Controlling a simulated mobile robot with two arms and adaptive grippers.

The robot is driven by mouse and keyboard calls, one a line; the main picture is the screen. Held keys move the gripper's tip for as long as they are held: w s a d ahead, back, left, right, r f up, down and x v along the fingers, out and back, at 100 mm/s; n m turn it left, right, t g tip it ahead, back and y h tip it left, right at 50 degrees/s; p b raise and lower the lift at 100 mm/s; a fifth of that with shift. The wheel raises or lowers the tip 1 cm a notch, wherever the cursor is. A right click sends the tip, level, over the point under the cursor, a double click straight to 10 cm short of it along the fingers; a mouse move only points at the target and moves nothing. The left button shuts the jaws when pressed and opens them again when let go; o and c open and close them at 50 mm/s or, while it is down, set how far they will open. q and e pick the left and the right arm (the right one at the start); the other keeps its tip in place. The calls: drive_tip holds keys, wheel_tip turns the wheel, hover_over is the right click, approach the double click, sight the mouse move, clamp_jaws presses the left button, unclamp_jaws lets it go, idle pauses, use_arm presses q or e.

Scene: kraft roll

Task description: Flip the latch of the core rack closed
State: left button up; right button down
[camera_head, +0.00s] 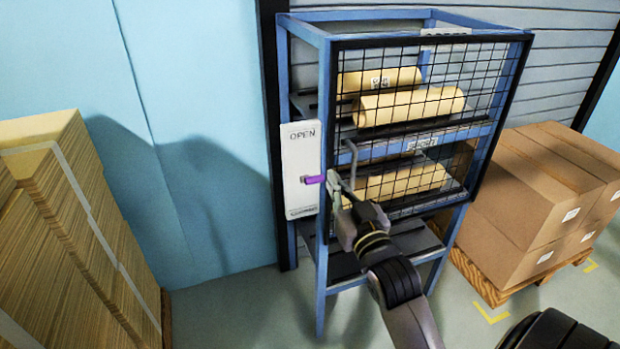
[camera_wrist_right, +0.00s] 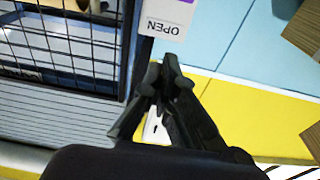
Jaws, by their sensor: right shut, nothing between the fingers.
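The core rack (camera_head: 323,120) is a blue frame with a black mesh door across its front, which looks shut. A white latch plate marked OPEN (camera_head: 301,150) is on its left side and also shows in the wrist view (camera_wrist_right: 171,18). The purple latch handle (camera_head: 314,180) lies roughly level across the plate, pointing right toward the door edge. My right gripper (camera_head: 334,182) is shut and empty, just right of the handle's end. I cannot tell whether they touch. My left gripper is not in view.
Yellow-brown rolls (camera_head: 410,105) lie on the rack's shelves behind the mesh. A grey bent door handle (camera_head: 350,158) is close to my gripper. Stacked cardboard (camera_head: 70,230) stands at left, and boxes (camera_head: 540,200) on a pallet at right. The floor at front left is clear.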

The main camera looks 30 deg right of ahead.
drive_tip(key=shift+w+d, duration=0.15)
drive_tip(key=r+p, duration=0.1)
drive_tip(key=p, duration=0.1)
hover_over(318, 180)
drive_tip(key=shift+r, duration=0.1)
drive_tip(key=f, duration=0.2)
drive_tip(key=s+f, duration=0.1)
drive_tip(key=f, duration=0.1)
drive_tip(key=shift+f, duration=0.1)
